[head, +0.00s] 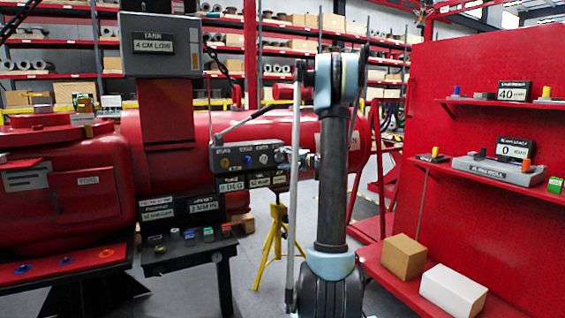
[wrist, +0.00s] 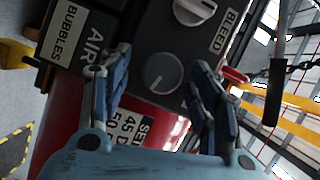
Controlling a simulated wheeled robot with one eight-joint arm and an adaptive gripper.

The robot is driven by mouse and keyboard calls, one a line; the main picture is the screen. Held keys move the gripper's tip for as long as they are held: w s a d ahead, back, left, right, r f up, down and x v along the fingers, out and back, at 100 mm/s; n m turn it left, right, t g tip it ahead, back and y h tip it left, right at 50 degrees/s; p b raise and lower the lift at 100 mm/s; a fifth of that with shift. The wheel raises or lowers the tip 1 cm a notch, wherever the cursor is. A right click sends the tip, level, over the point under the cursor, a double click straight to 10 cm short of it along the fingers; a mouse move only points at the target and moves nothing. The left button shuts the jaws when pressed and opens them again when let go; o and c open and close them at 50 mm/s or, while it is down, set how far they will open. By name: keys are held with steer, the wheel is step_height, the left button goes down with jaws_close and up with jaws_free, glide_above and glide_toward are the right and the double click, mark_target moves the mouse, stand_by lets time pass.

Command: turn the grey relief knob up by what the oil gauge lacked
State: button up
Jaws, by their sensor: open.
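In the wrist view a round dark grey knob (wrist: 160,73) with a pale pointer line sits on a black panel (wrist: 140,40). My gripper (wrist: 161,60) is open, with a finger on each side of this knob; contact cannot be told. I cannot read a relief label. In the head view the knob panel (head: 247,146) stands left of my arm, and my gripper (head: 308,160) is at its right end, mostly hidden. A sign (head: 153,70) reads "TANK 4 CM LOW".
A paler knob (wrist: 195,10) by a "BLEED" label is close to the grey one. A "BUBBLES" label (wrist: 68,32) is at left. In the head view a lower black stand (head: 187,240) with small coloured knobs is at left, and red shelving (head: 480,60) at right.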

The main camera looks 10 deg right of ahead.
steer(key=f+v, duration=0.1)
steer(key=v, duration=1)
steer(key=shift+d+r, duration=0.15)
steer(key=shift+r, duration=0.3)
steer(key=shift+s, duration=0.1)
steer(key=s+a+m+t+h, duration=0.2)
steer(key=s+m+h, duration=0.15)
steer(key=m, duration=0.85)
steer(key=s+a+m+t+h, duration=0.15)
steer(key=s+m, duration=0.25)
steer(key=m, duration=0.7)
steer(key=shift+t, duration=0.35)
steer(key=x, duration=1.1)
steer(key=f+x, duration=0.1)
steer(key=x, duration=0.4)
steer(key=shift+w+d+f, duration=0.1)
steer(key=shift+w+d, duration=0.1)
steer(key=shift+w, duration=0.15)
steer(key=shift+c, duration=0.6)
steer(key=c, duration=1)
